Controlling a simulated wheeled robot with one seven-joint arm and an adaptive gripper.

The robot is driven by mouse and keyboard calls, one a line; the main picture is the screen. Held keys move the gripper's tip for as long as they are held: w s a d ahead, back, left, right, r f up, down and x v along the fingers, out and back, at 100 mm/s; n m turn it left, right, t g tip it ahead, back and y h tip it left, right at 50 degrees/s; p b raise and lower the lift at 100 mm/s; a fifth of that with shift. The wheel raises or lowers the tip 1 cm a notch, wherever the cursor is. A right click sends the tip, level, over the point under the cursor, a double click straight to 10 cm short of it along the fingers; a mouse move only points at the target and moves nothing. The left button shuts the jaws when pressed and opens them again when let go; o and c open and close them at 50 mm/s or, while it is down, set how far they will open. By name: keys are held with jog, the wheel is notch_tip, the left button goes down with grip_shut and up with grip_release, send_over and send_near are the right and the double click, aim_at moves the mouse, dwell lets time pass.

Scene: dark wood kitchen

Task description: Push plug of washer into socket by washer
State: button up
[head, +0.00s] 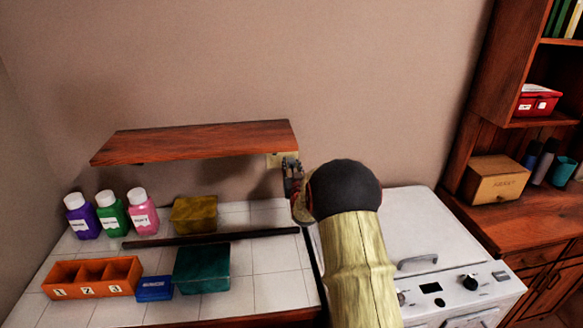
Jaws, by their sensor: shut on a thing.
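The washer (392,232) is a white machine with a handle, a small dark display and knobs, standing at the right of the tiled counter. The socket (274,160) is a pale yellowish plate on the wall, just under the right end of the wooden shelf. My gripper (290,168) is at the wall beside the socket's right side and covers part of it. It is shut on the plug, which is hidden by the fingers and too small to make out. I cannot tell whether the plug touches the socket.
The wooden shelf (195,142) juts out close above my gripper. On the counter stand several bottles (108,212), a yellow box (194,214), a teal box (202,268), a blue box (154,288) and an orange numbered tray (92,278). A wooden cabinet (540,218) is at right.

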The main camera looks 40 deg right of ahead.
jog(key=shift+w+d+b, duration=0.3)
jog(key=shift+w, duration=0.2)
dwell(0.3)
jog(key=o, duration=1.1)
jog(key=shift+c, duration=0.2)
jog(key=shift+o, duration=0.4)
jog(key=shift+s+a, duration=0.1)
jog(key=shift+s, duration=0.05)
jog(key=v, duration=1.1)
jog(key=shift+s, duration=0.35)
jog(key=shift+a, duration=0.15)
